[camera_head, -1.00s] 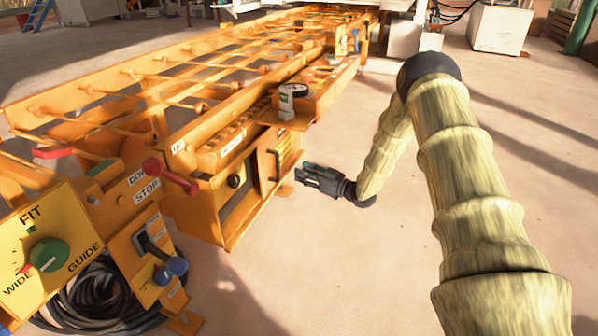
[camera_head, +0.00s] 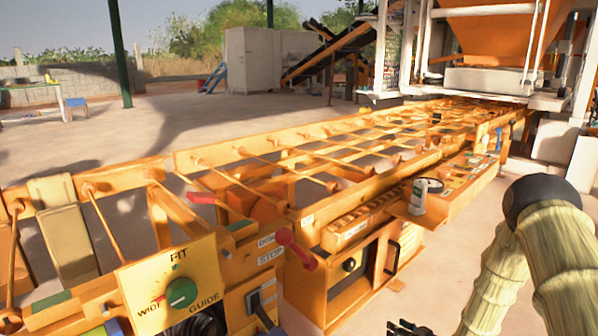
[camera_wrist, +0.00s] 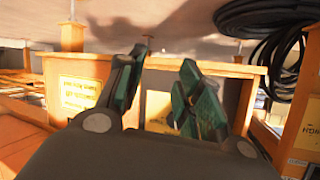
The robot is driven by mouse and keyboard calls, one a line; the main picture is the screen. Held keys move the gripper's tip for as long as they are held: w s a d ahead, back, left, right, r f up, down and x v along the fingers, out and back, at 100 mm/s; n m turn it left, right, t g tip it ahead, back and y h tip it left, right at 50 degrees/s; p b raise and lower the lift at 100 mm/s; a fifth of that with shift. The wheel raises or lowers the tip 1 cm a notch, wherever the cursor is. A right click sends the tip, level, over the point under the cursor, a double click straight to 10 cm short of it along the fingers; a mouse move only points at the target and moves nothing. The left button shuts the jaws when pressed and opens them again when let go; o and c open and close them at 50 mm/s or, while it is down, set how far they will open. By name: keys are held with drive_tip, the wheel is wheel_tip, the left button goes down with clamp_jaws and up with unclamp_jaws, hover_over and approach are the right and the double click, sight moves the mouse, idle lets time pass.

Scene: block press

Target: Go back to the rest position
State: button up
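My gripper (camera_head: 408,328) shows only in part at the bottom edge of the head view, low beside the orange cabinet of the block press (camera_head: 345,290). In the wrist view my gripper (camera_wrist: 158,92) has its two green-and-dark fingers apart, with nothing between them. The wrist view faces orange panels with yellow labels (camera_wrist: 78,93). My arm, in a pale ribbed cover, fills the lower right of the head view.
A knob panel marked FIT, WIDE and GUIDE (camera_head: 205,255) stands at the lower left, beside a red-knobbed lever (camera_head: 297,250). The orange roller frame (camera_head: 330,155) runs back to a hopper (camera_head: 500,35). Coiled black hose (camera_wrist: 262,25) shows in the wrist view. Open floor (camera_head: 130,145) lies behind the frame.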

drive_tip(key=s+a+f+m+g+h, duration=0.1)
drive_tip(key=s+a+f+g, duration=0.1)
drive_tip(key=s+a+f, duration=0.3)
drive_tip(key=s+f+m+g+h, duration=0.1)
drive_tip(key=s+f+g, duration=0.15)
drive_tip(key=s, duration=0.55)
drive_tip(key=s+a+f+g+h, duration=0.1)
drive_tip(key=s+a+g, duration=0.15)
drive_tip(key=s, duration=0.85)
drive_tip(key=s+a+f+g+h+p, duration=0.1)
drive_tip(key=s+g, duration=0.2)
drive_tip(key=s, duration=0.9)
drive_tip(key=s+a+f+g+h, duration=0.1)
drive_tip(key=s+g, duration=0.1)
drive_tip(key=s, duration=0.9)
wheel_tip(320, 180, up, 38)
drive_tip(key=p, duration=3.8)
drive_tip(key=shift+s+m, duration=0.25)
drive_tip(key=shift+m, duration=0.15)
